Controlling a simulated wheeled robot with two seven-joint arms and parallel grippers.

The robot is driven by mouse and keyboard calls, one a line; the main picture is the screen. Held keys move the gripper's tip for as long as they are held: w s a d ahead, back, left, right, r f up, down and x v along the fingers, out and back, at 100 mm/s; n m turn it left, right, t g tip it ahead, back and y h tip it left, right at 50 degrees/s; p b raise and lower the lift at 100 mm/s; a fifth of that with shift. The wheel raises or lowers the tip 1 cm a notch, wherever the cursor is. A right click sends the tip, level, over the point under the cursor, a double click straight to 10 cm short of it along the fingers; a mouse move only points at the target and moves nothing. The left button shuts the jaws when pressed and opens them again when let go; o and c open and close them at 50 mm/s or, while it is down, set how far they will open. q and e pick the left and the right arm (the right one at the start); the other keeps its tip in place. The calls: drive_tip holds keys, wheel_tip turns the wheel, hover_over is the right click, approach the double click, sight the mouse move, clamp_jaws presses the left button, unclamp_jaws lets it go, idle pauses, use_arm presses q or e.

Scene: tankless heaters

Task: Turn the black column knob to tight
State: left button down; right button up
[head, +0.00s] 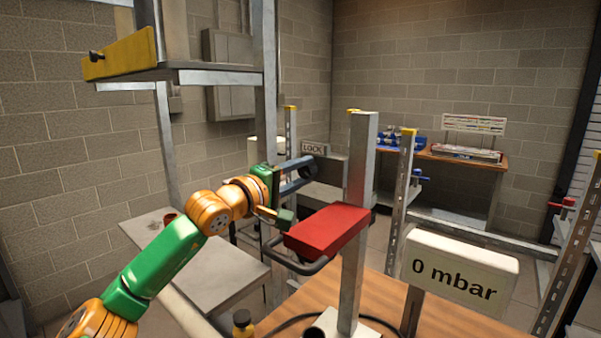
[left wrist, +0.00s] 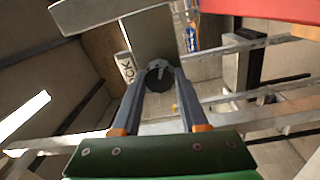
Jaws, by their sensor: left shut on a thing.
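My left gripper (head: 308,170) reaches in from the left in the head view, beside the grey steel column (head: 361,160) and behind the red block. In the left wrist view its two long grey fingers (left wrist: 160,84) close on the round black knob (left wrist: 158,74). The knob sits against a flat grey metal face (left wrist: 149,35). A white sign (left wrist: 126,67), partly cut off and ending in "CK", is next to it. In the head view the sign reads "LOCK" (head: 314,148), and I cannot make out the knob there. My right gripper is not in view.
The red block (head: 327,230) projects from the column near my gripper. A white "0 mbar" display (head: 460,266) stands right of it above a wooden table (head: 385,299). A steel frame (head: 215,76) rises behind my left arm. A small dark bottle (head: 243,325) stands low in front.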

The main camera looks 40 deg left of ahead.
use_arm(q)
drive_tip(key=shift+r, duration=0.1)
drive_tip(key=c, duration=0.7)
unclamp_jaws()
drive_tip(key=shift+o, duration=1.3)
drive_tip(key=s+b, duration=0.1)
drive_tip(key=s+f+b, duration=0.1)
drive_tip(key=b, duration=0.1)
drive_tip(key=shift+s+a+f, duration=0.15)
drive_tip(key=shift+s, duration=0.15)
drive_tip(key=s, duration=0.1)
drive_tip(key=s+b, duration=0.1)
drive_tip(key=s, duration=0.1)
drive_tip(key=s+b, duration=0.1)
drive_tip(key=shift+s+a+r, duration=0.15)
drive_tip(key=shift+r, duration=0.25)
